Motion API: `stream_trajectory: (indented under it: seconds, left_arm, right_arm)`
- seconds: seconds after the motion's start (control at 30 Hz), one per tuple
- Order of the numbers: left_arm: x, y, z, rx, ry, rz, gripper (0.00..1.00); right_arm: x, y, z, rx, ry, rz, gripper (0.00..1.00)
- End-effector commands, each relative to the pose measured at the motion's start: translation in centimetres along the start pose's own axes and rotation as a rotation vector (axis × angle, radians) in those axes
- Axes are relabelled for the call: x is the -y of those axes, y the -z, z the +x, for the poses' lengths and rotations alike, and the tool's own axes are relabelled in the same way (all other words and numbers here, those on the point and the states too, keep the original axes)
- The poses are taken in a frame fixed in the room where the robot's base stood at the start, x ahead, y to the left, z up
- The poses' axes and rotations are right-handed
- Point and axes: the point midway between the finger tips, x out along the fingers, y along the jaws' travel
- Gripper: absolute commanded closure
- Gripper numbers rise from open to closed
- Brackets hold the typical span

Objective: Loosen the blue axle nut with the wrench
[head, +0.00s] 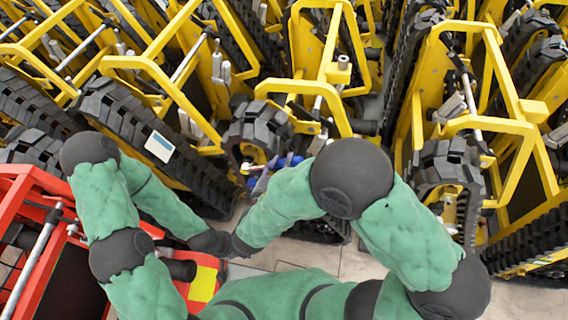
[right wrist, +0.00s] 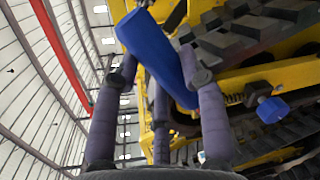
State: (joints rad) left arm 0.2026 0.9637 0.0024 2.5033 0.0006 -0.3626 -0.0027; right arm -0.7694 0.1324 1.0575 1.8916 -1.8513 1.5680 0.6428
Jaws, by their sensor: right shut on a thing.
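The blue wrench (right wrist: 155,48) lies between the fingers of my right gripper (right wrist: 162,75), which is shut on it; it slants across the right wrist view. The blue axle nut (right wrist: 272,110) sits on the carrier's axle, to the right of the fingers and apart from the visible part of the wrench. In the head view, my right gripper (head: 263,184) is largely hidden behind my right forearm, beside a carrier's track. Blue parts show there, too small to tell wrench from nut surely. My left gripper does not show; only its dark wrist end does.
Yellow tracked carriers (head: 470,125) with black tracks (head: 130,125) stand close together ahead. A red frame (head: 35,185) is at the left. Pale floor (head: 350,262) shows at the front between the tracks and my body. A yellow beam and spring (right wrist: 236,100) are close to the nut.

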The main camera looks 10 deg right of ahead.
Motion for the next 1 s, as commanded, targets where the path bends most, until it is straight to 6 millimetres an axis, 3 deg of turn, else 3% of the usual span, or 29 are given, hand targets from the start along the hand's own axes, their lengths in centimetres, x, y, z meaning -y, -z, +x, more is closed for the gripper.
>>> stream_trajectory:
  seconds: [0.5, 1.0]
  left_arm:
    - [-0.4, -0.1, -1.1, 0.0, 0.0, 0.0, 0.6]
    - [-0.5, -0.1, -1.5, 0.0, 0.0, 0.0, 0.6]
  right_arm:
    - [-1.7, 0.2, -0.3, 0.018, -0.004, -0.083, 1.0]
    - [-2.1, 0.3, -0.4, 0.023, -0.005, -0.113, 1.0]
